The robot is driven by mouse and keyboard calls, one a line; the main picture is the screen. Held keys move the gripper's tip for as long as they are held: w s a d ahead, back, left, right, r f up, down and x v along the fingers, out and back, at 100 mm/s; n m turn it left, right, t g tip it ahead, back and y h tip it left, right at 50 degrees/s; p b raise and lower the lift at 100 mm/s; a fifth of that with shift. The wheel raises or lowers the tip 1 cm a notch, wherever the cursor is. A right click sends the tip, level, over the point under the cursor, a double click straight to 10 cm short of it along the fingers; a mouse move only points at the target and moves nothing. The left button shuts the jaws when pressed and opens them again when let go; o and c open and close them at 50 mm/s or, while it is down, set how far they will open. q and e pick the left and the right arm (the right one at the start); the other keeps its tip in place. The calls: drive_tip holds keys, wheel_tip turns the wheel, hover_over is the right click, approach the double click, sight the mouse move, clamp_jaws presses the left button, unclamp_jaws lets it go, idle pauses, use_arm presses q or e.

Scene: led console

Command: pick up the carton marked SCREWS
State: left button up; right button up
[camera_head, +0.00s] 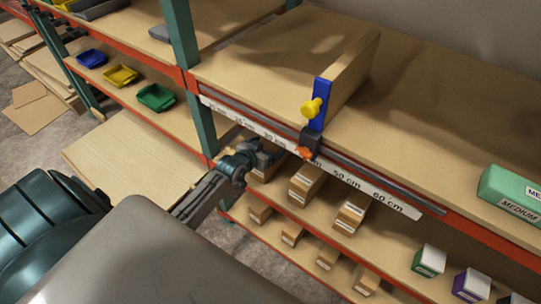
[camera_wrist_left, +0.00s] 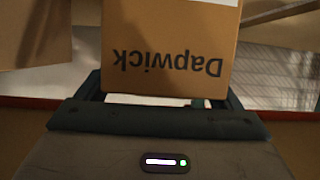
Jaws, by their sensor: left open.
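My left gripper (camera_head: 262,158) reaches in under the upper shelf board, at the leftmost carton (camera_head: 268,171) of the middle shelf. In the left wrist view my left gripper (camera_wrist_left: 163,92) is open. A brown carton (camera_wrist_left: 172,30) printed "Dapwick", upside down in the picture, stands directly in front of the jaws, about as wide as their gap. I cannot tell whether the fingers touch it. Two more brown cartons with white labels, one (camera_head: 305,184) and another (camera_head: 351,213), stand to its right. No word SCREWS is readable. My right gripper is not in view.
The upper shelf's orange edge carries a centimetre scale (camera_head: 345,178) and a slider with a yellow knob (camera_head: 312,107), just above my gripper. A green upright (camera_head: 190,70) stands to its left. Several small cartons line the lower shelf (camera_head: 262,235). A green MEDIUM box (camera_head: 510,190) is at right.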

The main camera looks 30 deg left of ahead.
use_arm(q)
clamp_jaws()
drive_tip(key=shift+r, duration=0.15)
idle(0.4)
